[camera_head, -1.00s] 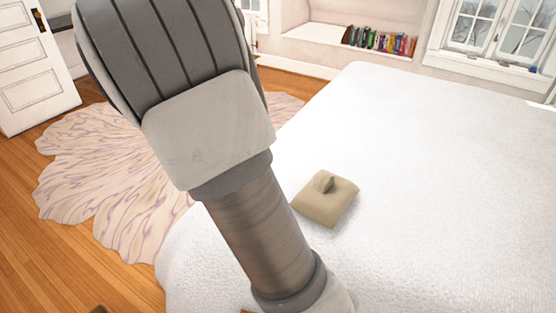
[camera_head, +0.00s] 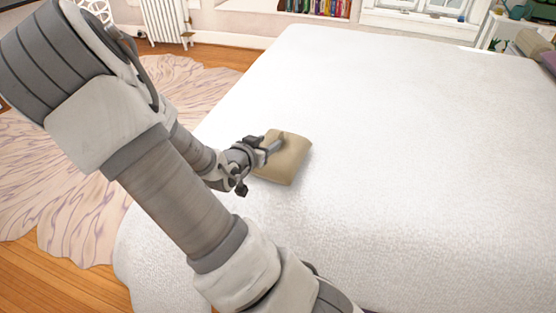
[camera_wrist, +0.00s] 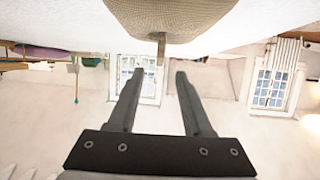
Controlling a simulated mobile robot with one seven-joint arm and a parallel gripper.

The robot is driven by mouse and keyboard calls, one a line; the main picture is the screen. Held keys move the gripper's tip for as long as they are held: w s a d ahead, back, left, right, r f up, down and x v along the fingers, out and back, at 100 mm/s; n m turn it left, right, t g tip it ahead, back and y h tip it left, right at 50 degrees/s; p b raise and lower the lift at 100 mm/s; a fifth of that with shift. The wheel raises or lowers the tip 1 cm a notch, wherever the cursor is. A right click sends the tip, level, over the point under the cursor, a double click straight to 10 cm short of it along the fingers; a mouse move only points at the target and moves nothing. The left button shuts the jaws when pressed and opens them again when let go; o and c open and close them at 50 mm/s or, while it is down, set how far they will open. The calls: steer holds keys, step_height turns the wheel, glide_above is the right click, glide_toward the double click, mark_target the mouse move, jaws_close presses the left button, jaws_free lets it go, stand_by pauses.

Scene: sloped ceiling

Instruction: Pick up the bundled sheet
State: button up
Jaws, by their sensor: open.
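The bundled sheet (camera_head: 290,162) is a beige, cushion-like bundle lying on the white bed (camera_head: 400,150). In the head view my gripper (camera_head: 268,150) is at its left side and covers part of that side. In the wrist view, which is upside down, the bundle (camera_wrist: 170,14) fills the top middle. A small knot or tab (camera_wrist: 160,46) sticks out from it toward my gripper (camera_wrist: 160,74). The two dark fingers are spread apart with nothing held between them. The tab lines up with the gap between the fingertips. Whether the fingertips touch the bundle I cannot tell.
The bed top around the bundle is clear. A pale patterned rug (camera_head: 70,200) lies on the wooden floor to the left. A radiator (camera_head: 165,20) stands at the far wall, with a row of books (camera_head: 315,7) nearby. More items (camera_head: 535,42) sit at the far right.

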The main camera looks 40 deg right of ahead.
mark_target(276, 139)
steer(key=x, duration=0.3)
steer(key=shift+f+b, duration=0.1)
steer(key=shift+b, duration=0.25)
steer(key=b+x, duration=0.2)
steer(key=x, duration=0.2)
steer(key=shift+f, duration=0.3)
steer(key=shift+w+d+f, duration=0.15)
steer(key=shift+d, duration=0.4)
jaws_close()
